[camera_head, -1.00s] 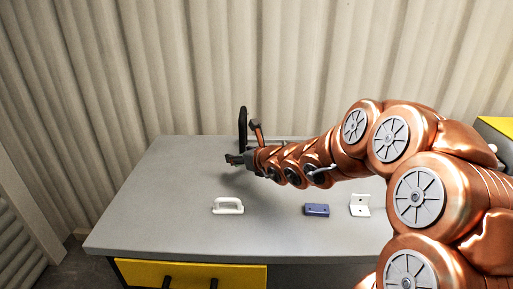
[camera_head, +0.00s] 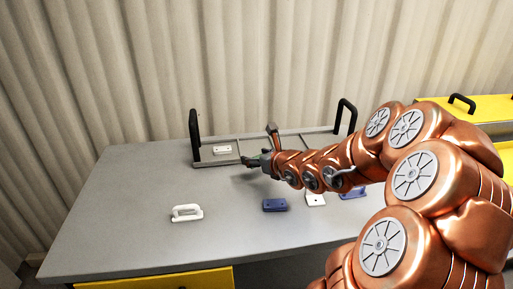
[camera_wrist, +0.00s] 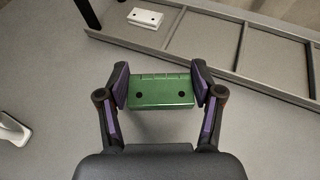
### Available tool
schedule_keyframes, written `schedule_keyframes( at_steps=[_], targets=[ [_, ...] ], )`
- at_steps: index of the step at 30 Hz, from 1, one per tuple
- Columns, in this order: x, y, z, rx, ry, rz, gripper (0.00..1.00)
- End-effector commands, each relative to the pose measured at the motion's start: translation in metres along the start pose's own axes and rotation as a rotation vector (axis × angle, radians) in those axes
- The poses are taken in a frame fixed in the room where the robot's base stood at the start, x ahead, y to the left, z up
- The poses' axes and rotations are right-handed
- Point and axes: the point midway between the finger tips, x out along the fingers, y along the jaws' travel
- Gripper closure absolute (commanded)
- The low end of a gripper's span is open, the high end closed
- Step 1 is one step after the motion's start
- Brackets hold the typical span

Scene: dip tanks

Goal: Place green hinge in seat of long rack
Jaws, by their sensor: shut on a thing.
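The green hinge (camera_wrist: 160,91) is a flat plate with two dark holes, seen in the wrist view between the two fingers of my gripper (camera_wrist: 160,86). My gripper is shut on its two ends. The long rack (camera_wrist: 190,61) is a grey frame with several seats and black end handles; a white block-like piece (camera_wrist: 145,18) sits in its left seat, and the bare seats lie to the right of it. In the head view the rack (camera_head: 195,163) stands at the table's back, and my gripper (camera_head: 248,162) is at its front edge. The hinge is not clearly visible there.
On the grey table (camera_head: 120,220) in front of the rack lie a white handle (camera_head: 187,213), a blue piece (camera_head: 275,205), a white bracket (camera_head: 316,200) and another blue piece (camera_head: 352,193), partly behind my arm. The front left of the table is clear.

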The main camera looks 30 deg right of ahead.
Motion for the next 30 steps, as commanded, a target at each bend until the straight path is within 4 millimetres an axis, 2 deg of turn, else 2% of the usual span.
schedule_keyframes(
  at_steps=[4,8,30],
  targets=[
    [-0.009,-0.011,-0.002,0.008,-0.003,-0.019,0.71],
    [-0.004,-0.016,-0.001,0.009,-0.004,-0.02,0.71],
    [0.085,-0.063,0.027,0.007,-0.001,-0.02,0.71]
  ],
)
